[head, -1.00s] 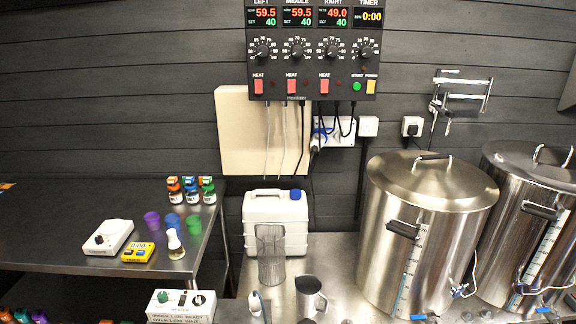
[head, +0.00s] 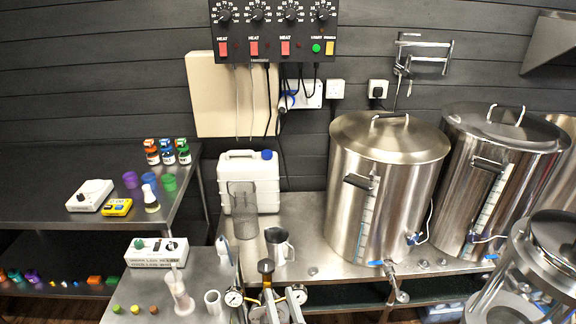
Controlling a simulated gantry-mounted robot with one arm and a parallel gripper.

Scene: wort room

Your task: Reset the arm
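The view takes in a control panel (head: 272,30) on the dark wall, with knobs and three red heat switches. Below it, a metal bench (head: 310,230) carries two large lidded steel kettles, the nearer one (head: 397,200) and one to its right (head: 500,180).
A white jerrycan (head: 262,180), a mesh cylinder (head: 243,212) and a steel jug (head: 279,246) stand left of the kettles. A dark table (head: 70,180) at left holds small bottles and coloured cups. Gauged fittings (head: 266,295) stand at bottom centre; a glass-sided vessel (head: 530,275) stands at right.

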